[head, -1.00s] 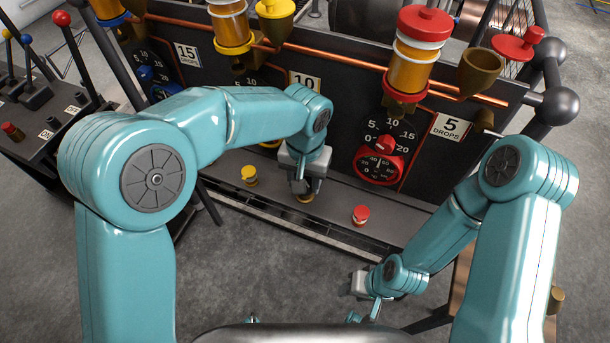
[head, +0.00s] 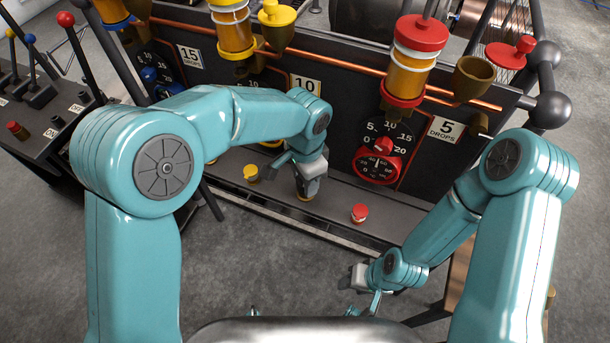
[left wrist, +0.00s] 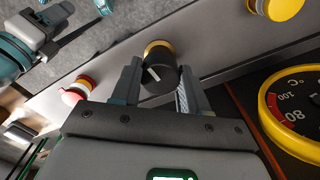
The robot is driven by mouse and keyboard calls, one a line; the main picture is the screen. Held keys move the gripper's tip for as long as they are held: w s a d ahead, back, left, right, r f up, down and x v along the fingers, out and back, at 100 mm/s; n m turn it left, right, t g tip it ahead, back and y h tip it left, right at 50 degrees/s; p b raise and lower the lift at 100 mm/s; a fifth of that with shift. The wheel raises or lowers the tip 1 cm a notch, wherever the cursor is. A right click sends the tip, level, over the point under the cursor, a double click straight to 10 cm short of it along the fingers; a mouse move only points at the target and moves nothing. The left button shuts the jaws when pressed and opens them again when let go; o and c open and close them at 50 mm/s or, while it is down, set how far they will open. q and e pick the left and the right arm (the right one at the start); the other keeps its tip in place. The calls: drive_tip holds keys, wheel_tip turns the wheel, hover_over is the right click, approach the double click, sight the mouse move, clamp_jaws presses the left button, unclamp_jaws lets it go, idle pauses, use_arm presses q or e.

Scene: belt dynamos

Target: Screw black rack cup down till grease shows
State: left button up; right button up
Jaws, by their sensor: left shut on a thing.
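The black cup (left wrist: 158,74) has a white line on its top and a brass base below it. It stands upright on the front ledge, between a yellow cup (head: 251,173) and a red cup (head: 359,213). My left gripper (head: 307,188) points down over it and hides most of it in the head view. In the left wrist view the fingers (left wrist: 158,88) are on either side of the black cup, shut on it. I cannot make out any grease. My right gripper (head: 366,290) hangs low at the front, its fingers partly hidden.
The dark panel behind carries dials, a red-rimmed gauge (head: 376,165), a copper pipe (head: 330,65) and amber oilers (head: 408,75). A lever console (head: 50,115) stands at the left. The floor before the ledge is clear.

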use_arm(q)
drive_tip(key=shift+w+m, duration=0.1)
drive_tip(key=shift+m, duration=0.2)
drive_tip(key=o, duration=1.1)
drive_tip(key=shift+d, duration=0.1)
drive_tip(key=shift+c, duration=0.2)
wheel_tip(320, 180, up, 16)
drive_tip(key=p, duration=0.1)
drive_tip(key=shift+r, duration=0.2)
